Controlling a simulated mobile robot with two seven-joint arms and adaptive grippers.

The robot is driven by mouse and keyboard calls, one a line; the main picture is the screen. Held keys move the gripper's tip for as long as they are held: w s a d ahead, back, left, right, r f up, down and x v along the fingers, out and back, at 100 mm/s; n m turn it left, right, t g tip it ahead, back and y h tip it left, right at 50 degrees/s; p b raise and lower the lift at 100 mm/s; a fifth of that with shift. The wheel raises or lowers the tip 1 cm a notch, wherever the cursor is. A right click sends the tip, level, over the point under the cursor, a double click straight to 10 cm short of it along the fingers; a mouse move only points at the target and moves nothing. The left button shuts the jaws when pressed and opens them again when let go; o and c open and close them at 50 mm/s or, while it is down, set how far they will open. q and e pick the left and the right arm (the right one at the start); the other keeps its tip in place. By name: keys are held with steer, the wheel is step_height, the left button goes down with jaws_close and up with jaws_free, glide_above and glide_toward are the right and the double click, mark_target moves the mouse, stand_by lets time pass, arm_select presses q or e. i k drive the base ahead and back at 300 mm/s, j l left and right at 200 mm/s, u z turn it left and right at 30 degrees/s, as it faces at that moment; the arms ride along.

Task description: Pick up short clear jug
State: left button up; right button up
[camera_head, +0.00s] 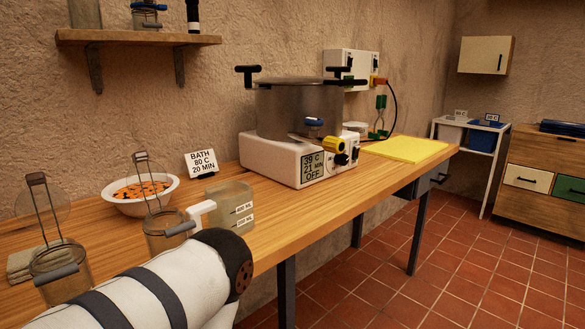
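The short clear jug (232,206) stands upright on the wooden table, left of the heater. It has white labels on its side, one reading 400 ML, and a white handle at its left. It looks empty. One of my arms, white with dark bands, crosses the bottom left foreground and ends in view at a dark round joint just below the jug. It overlaps the table's front edge in the picture. Neither of my grippers is in view.
Two clip-lid jars (165,232) (64,275) stand left of the jug. Behind are a white bowl of orange pieces (140,206) and a bath sign (201,163). A steel pot (298,108) sits on the white heater (268,160). A yellow cloth (405,149) lies at the table's far end.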

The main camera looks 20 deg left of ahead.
mark_target(229, 205)
steer(key=u, duration=1.2)
steer(key=i+l+u, duration=0.15)
steer(key=l, duration=0.2)
steer(key=l+u, duration=0.2)
steer(key=l, duration=0.2)
steer(key=i+l+u, duration=0.15)
steer(key=l, duration=0.25)
